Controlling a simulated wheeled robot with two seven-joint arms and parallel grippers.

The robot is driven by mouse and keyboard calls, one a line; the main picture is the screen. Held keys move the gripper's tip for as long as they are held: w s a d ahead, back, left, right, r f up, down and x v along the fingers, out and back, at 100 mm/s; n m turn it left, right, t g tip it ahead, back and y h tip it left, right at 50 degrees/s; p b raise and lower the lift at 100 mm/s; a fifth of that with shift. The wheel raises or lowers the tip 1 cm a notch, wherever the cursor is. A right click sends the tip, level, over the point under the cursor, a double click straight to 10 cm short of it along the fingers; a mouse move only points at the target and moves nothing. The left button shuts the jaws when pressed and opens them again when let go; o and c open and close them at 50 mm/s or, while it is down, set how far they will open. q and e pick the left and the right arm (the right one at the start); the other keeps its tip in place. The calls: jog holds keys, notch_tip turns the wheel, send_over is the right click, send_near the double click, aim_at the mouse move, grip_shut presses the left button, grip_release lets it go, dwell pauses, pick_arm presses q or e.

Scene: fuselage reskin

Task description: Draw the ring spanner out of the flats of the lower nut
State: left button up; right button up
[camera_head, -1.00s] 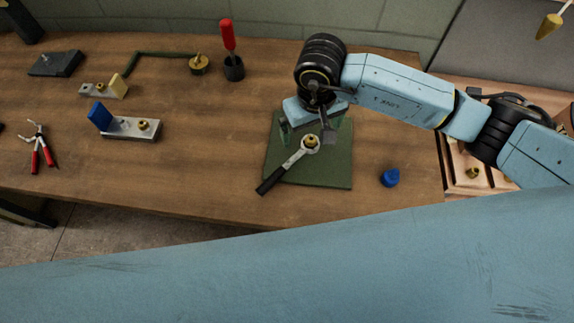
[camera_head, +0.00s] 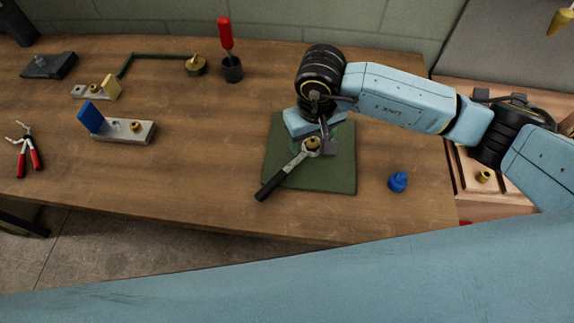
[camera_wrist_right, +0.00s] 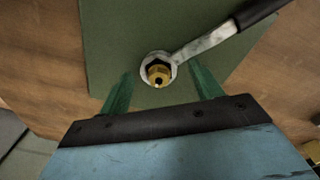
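The ring spanner (camera_head: 280,178) lies over the green mat, its black handle pointing to the lower left in the head view. Its ring is around a brass nut (camera_head: 313,143). In the right wrist view the ring spanner (camera_wrist_right: 205,42) has its ring around the brass nut (camera_wrist_right: 158,73), whose top shows through it. My right gripper (camera_wrist_right: 160,80) is open, its two green fingers apart on either side of the ring with nothing clearly held. In the head view my right gripper (camera_head: 325,138) hangs just behind the nut. My left gripper is not in view.
The green mat (camera_head: 335,178) lies on the wooden table (camera_head: 190,170). A blue piece (camera_head: 398,182) stands right of it. A red-handled tool in a dark cup (camera_head: 232,70) stands at the back. Red-handled pliers (camera_head: 27,155) and a blue-ended metal block (camera_head: 125,130) are left.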

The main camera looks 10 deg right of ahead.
jog(key=c, duration=1)
jog(key=shift+s+r, duration=0.1)
jog(key=shift+r, duration=0.4)
jog(key=shift+r+p, duration=0.3)
jog(key=shift+r, duration=0.05)
jog(key=shift+r, duration=0.8)
jog(key=shift+s+a+r+p, duration=0.15)
jog(key=shift+r+p, duration=0.45)
jog(key=shift+r, duration=0.85)
